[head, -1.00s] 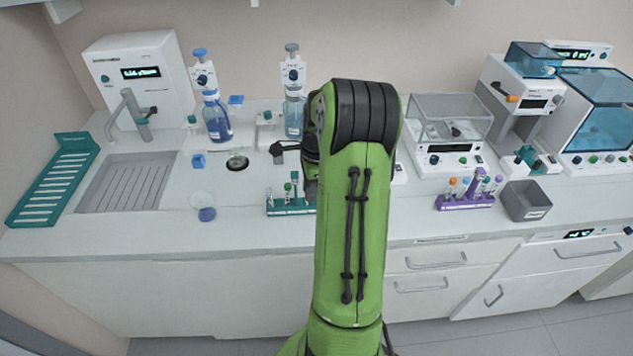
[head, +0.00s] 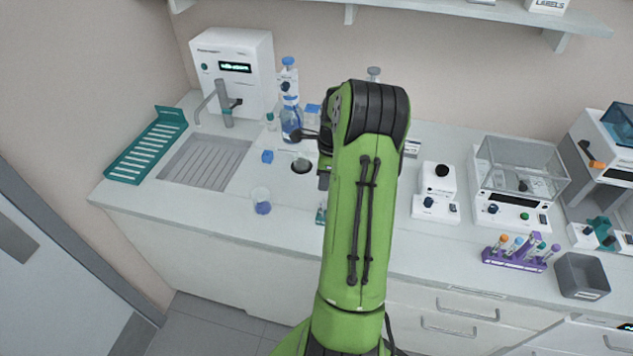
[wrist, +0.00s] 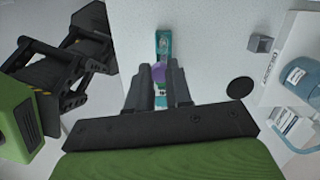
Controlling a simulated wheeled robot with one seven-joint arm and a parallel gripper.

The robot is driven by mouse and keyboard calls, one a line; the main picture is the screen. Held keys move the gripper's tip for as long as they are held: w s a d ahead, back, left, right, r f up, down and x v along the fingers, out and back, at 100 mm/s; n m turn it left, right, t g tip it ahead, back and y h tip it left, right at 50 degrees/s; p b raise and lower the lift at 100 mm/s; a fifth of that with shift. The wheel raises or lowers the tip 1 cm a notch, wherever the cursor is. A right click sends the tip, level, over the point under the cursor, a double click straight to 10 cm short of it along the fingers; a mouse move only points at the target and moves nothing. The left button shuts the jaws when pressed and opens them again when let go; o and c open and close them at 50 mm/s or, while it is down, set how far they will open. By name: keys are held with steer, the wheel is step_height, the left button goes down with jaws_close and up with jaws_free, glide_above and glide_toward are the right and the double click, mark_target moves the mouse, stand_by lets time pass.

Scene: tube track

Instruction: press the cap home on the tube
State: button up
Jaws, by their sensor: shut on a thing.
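My gripper (wrist: 157,78) shows in the wrist view with its two dark fingers shut on a small purple piece, seemingly the cap (wrist: 158,72). White and green bits show between the fingers below it; I cannot tell whether they belong to a tube. A teal rack (wrist: 164,42) lies just beyond the fingertips in the wrist view. In the head view only a sliver of the teal rack (head: 320,215) shows beside my green arm, which hides the gripper. Whether the cap touches a tube cannot be seen.
A purple rack (head: 515,256) with several capped tubes and a grey bin (head: 581,276) stand at the right of the counter. The front counter strip beside the arm is mostly clear.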

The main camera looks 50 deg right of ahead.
mark_target(321, 200)
steer(key=shift+w+d+r, duration=0.2)
steer(key=shift+w, duration=0.15)
steer(key=shift+w+f, duration=0.15)
steer(key=shift+f, duration=0.05)
steer(key=shift+s+a+f+b, duration=0.2)
steer(key=shift+f+b, duration=0.45)
steer(key=shift+b, duration=0.15)
steer(key=shift+f+b, duration=1.4)
steer(key=shift+f, duration=0.6)
steer(key=shift+d+f, duration=0.1)
steer(key=shift+f, duration=0.55)
steer(key=o, duration=0.8)
steer(key=shift+r, duration=0.1)
